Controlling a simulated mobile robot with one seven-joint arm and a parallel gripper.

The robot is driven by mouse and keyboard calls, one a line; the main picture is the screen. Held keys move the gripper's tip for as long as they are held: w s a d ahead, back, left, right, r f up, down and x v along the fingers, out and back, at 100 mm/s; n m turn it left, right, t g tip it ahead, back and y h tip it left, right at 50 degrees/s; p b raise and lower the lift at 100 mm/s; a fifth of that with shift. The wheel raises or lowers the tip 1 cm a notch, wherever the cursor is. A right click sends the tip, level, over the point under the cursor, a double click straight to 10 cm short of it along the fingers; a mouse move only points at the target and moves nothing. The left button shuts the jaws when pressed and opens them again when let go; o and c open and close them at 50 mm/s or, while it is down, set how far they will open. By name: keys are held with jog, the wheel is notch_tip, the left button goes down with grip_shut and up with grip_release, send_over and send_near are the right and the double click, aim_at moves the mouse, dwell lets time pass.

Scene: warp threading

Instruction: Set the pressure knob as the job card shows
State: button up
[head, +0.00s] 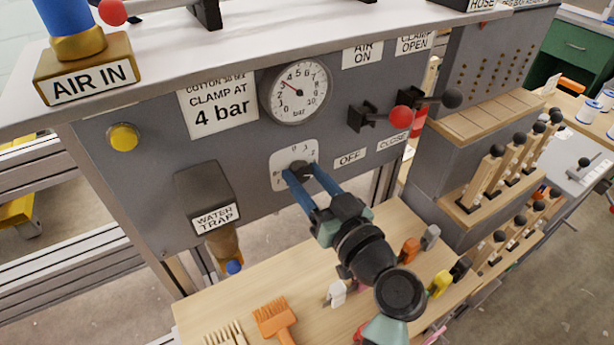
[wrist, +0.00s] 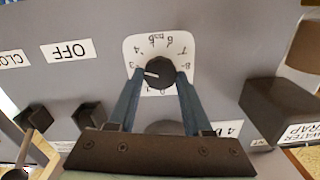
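The pressure knob (wrist: 156,73) is round and black with a white pointer line, on a white dial plate (head: 279,158) on the grey panel. In the upside-down wrist view its pointer is toward the left, near the 3. My gripper (head: 301,171) has its two blue fingers on either side of the knob, seemingly touching it; the wrist view also shows the gripper (wrist: 159,75). The fingers cover part of the dial's edge. The job card (head: 219,108) reads "CLAMP AT 4 bar". The pressure gauge (head: 297,93) has a red needle pointing up-left, around 3.
The water trap (head: 205,192) juts out left of the dial. Levers with a red ball (head: 401,117) and a black ball (head: 452,98) stick out at the right. Below is a wooden bench (head: 255,290) with brushes and small coloured pieces.

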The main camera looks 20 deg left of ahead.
grip_shut()
jog(key=m, duration=0.4)
jog(key=shift+m, duration=0.4)
jog(key=o, duration=0.8)
grip_release()
jog(key=shift+c, duration=0.2)
jog(key=b+v, duration=0.1)
jog(key=v, duration=1.2)
